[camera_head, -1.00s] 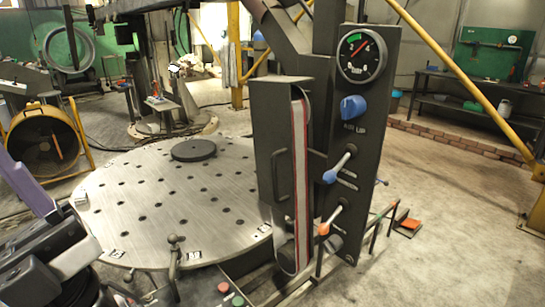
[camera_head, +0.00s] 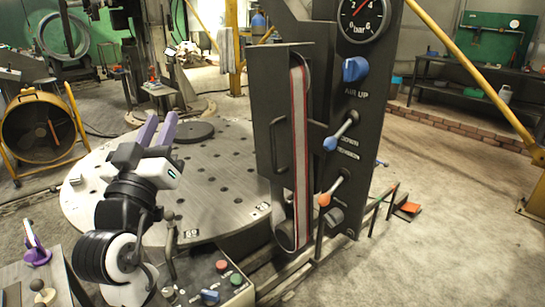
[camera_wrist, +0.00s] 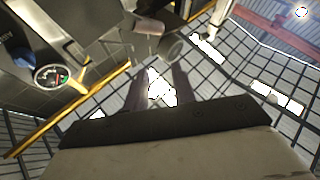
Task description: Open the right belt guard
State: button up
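The belt guard (camera_head: 265,95) is a dark upright metal panel at the centre of the head view. It has a dark bar handle (camera_head: 279,145) on its face. A belt (camera_head: 300,150), grey with red and white edges, runs vertically at its right side. I cannot tell how far the guard stands open. My gripper (camera_head: 160,128) has purple fingers and points up and away, left of the guard and apart from the handle. It is open and empty. The fingers also show apart in the wrist view (camera_wrist: 159,85).
Right of the belt stands a control panel (camera_head: 352,100) with a gauge, a blue knob and two levers. A round perforated table (camera_head: 215,170) lies behind my arm. A button box (camera_head: 215,283) stands in front. Yellow slanted posts (camera_head: 460,60) and open floor are at the right.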

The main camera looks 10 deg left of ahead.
jog(key=w+d+f+m+g+h, duration=0.3)
jog(key=d+f+m+h, duration=0.2)
jog(key=d+f+h, duration=0.15)
jog(key=m+g+h+b, duration=0.1)
jog(key=m+g+h, duration=0.2)
jog(key=g+h, duration=0.1)
send_near(272, 149)
jog(key=p+x, duration=0.2)
jog(key=x, duration=0.8)
jog(key=shift+w+d+p, duration=0.1)
jog(key=shift+w+p, duration=0.15)
jog(key=shift+p, duration=0.05)
jog(key=shift+c, duration=0.3)
grip_shut()
